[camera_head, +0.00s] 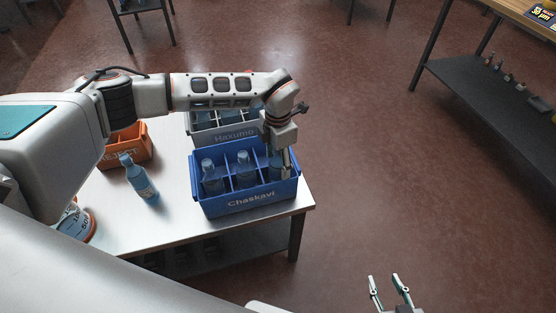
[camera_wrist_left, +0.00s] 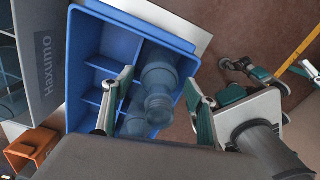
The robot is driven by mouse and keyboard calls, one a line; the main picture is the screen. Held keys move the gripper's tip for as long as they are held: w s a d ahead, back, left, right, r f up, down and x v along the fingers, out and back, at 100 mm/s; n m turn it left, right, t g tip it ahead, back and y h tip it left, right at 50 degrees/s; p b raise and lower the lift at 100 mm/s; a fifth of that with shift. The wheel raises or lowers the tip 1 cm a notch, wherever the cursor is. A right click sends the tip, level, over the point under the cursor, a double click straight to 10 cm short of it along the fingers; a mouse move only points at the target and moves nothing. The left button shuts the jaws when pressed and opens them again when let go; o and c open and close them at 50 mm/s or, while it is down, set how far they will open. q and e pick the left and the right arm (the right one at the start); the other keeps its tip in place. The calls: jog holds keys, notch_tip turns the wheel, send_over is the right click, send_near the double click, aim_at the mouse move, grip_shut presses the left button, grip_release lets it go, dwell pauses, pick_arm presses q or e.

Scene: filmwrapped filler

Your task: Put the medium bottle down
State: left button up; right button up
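The medium bottle appears to be the blue translucent one (camera_wrist_left: 158,78) in the right end compartment of the blue Chaskavi crate (camera_head: 250,201). It stands neck up, and in the head view it is partly hidden by my left gripper (camera_head: 284,166). In the left wrist view, the fingers of my left gripper (camera_wrist_left: 158,80) are on either side of the bottle, spread, with small gaps visible. Two other bottles (camera_head: 212,178) (camera_head: 245,172) stand in the same crate. My right gripper (camera_head: 390,282) is open and empty, above the floor, away from the table.
Another blue bottle (camera_head: 141,180) stands on the white table (camera_head: 180,226). An orange reject crate (camera_head: 126,153) is at the left, and a grey Haxumo crate (camera_head: 226,134) is behind the blue one. A labelled round container (camera_head: 76,222) is near the front left.

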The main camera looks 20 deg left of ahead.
pick_arm(q)
notch_tip(320, 180, up, 12)
jog(key=shift+r, duration=0.15)
dwell(0.4)
dwell(0.3)
jog(key=shift+s, duration=0.1)
